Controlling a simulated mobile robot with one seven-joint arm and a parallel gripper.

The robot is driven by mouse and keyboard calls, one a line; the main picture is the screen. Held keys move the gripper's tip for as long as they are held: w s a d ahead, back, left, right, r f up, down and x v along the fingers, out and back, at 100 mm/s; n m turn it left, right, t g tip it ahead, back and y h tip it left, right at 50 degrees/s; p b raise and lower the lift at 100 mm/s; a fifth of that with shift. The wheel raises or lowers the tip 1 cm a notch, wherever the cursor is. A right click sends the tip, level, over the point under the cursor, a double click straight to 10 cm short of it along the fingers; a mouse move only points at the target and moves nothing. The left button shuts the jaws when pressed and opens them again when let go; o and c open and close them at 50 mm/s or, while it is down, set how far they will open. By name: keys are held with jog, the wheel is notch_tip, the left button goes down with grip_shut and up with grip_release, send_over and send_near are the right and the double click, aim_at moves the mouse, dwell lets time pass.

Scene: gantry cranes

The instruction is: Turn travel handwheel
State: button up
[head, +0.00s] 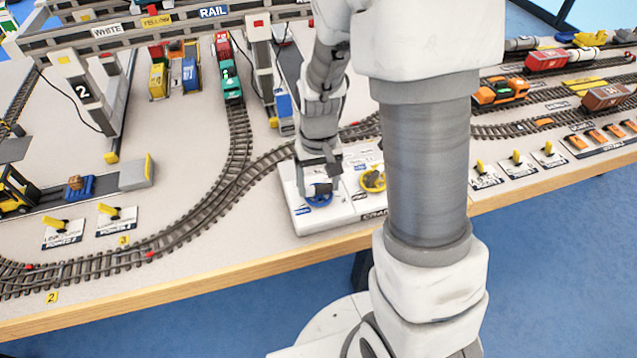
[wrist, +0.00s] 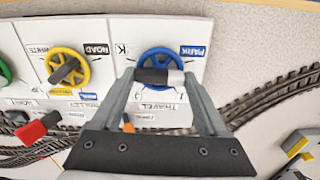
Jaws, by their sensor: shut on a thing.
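The travel handwheel is a blue ring with spokes on a white control panel, above the word TRAVEL in the wrist view (wrist: 163,52). In the head view the blue wheel (head: 319,199) shows partly under my gripper (head: 319,182). In the wrist view my gripper (wrist: 160,78) is shut on the wheel's dark grip, which lies between the fingertips and has a pale end. A PARK label (wrist: 195,51) is right of the wheel, and a label ending in K is left of it. My fingers hide the wheel's lower part.
A yellow handwheel (wrist: 67,67) with a dark knob stands left of the blue one, and a red-handled lever (wrist: 36,129) is below it. Rail tracks (wrist: 270,97) pass close by. The wooden table edge (head: 200,287) is near the panel.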

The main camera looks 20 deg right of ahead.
aim_at(319, 186)
jog(key=shift+n, duration=2)
jog(key=o, duration=1.2)
jog(key=shift+o, duration=0.2)
notch_tip(319, 186, up, 18)
jog(key=p, duration=0.3)
jog(key=shift+f+p, duration=0.25)
jog(key=shift+p, duration=0.1)
